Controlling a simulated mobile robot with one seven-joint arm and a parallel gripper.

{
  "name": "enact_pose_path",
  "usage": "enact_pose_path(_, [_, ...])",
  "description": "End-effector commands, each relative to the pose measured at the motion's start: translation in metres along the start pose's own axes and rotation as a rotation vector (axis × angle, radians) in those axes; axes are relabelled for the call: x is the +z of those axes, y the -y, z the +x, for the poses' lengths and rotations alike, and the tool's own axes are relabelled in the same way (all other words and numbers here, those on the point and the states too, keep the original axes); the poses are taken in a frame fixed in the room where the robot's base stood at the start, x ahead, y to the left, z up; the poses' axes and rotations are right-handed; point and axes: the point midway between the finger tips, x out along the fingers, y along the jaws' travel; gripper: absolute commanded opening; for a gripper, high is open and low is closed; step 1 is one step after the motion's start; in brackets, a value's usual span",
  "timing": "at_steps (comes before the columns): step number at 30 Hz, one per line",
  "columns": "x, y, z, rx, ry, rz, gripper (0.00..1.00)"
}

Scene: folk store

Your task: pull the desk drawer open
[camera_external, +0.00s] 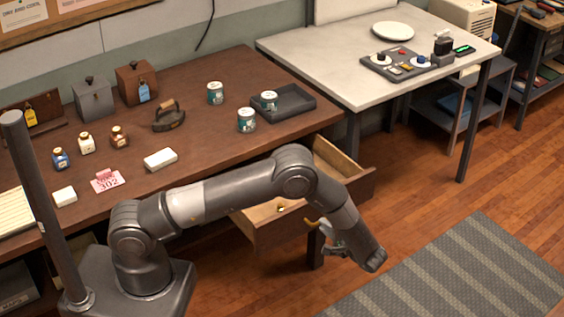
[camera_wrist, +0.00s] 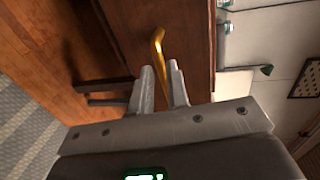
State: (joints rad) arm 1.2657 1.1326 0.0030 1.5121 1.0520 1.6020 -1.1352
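The desk drawer (camera_external: 268,233) is pulled well out from the front of the brown desk (camera_external: 205,120), and its pale wooden inside shows. A small brass-coloured item lies inside it. The brass handle (camera_external: 313,223) is on the drawer's front; in the wrist view the handle (camera_wrist: 157,45) runs down between my fingertips. My gripper (camera_external: 328,232) is at the handle, with its fingers close together on either side of it. In the wrist view my gripper (camera_wrist: 162,75) appears shut on the handle; the exact contact is partly hidden.
On the desk stand tins (camera_external: 247,120), a dark tray (camera_external: 292,106), an iron (camera_external: 168,117), boxes and small bottles. A white table (camera_external: 350,82) stands at the back right. The floor before the drawer is clear, with a striped rug (camera_external: 470,270).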

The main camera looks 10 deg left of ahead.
Motion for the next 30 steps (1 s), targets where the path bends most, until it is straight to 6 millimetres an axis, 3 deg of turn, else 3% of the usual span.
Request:
enact_pose_path(6, [0.000,-0.001,-0.045,0.002,-0.002,-0.001,0.15])
enact_pose_path(12, [0.000,-0.001,-0.067,0.001,0.000,0.001,0.15])
enact_pose_path(30, [0.000,-0.001,-0.071,0.000,0.001,0.001,0.15])
